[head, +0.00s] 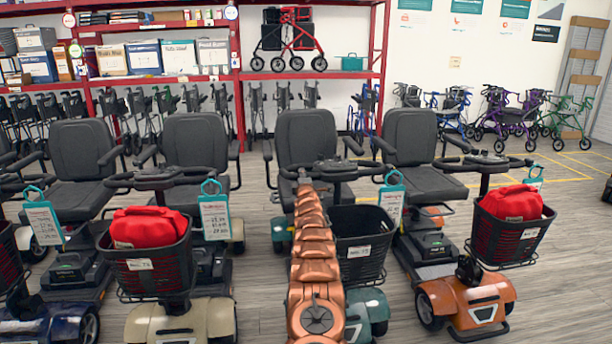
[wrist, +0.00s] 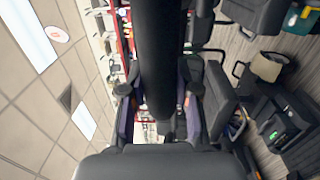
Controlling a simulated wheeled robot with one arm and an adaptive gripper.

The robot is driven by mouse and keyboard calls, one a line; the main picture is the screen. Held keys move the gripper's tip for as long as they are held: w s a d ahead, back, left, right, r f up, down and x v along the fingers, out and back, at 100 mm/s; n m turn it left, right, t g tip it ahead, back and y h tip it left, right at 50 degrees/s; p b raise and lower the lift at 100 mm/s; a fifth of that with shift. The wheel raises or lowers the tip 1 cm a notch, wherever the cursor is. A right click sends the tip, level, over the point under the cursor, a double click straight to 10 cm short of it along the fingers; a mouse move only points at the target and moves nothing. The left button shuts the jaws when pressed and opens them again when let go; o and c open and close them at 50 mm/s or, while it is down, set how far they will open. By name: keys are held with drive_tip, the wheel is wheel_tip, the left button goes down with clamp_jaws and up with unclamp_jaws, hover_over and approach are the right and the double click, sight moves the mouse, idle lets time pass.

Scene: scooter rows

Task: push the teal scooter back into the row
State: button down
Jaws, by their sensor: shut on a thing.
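The teal scooter (head: 367,309) stands between a cream scooter and an orange one, its front roughly level with theirs. It has a dark grey seat (head: 306,137), an empty black basket (head: 361,243) and a price tag (head: 392,205) on its right side. My copper arm covers much of its front and tiller. In the head view, my gripper is hidden behind the arm near the handlebar (head: 336,170). In the wrist view, my gripper (wrist: 159,108) has its two fingers on either side of a thick black bar (wrist: 160,50), apparently part of the handlebar.
The cream scooter (head: 190,322) and orange scooter (head: 470,305) stand close on either side, each with a red bag in its basket. A blue scooter (head: 65,320) is at far left. Red shelving (head: 238,70) and several walkers stand behind. Open floor shows at right.

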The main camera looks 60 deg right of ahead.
drive_tip(key=shift+w, duration=0.15)
idle(0.3)
drive_tip(key=c, duration=0.8)
unclamp_jaws()
drive_tip(key=shift+a, duration=0.15)
drive_tip(key=shift+s+a+f, duration=0.15)
drive_tip(key=shift+s+a, duration=0.15)
drive_tip(key=v, duration=0.6)
drive_tip(key=shift+s+a, duration=0.1)
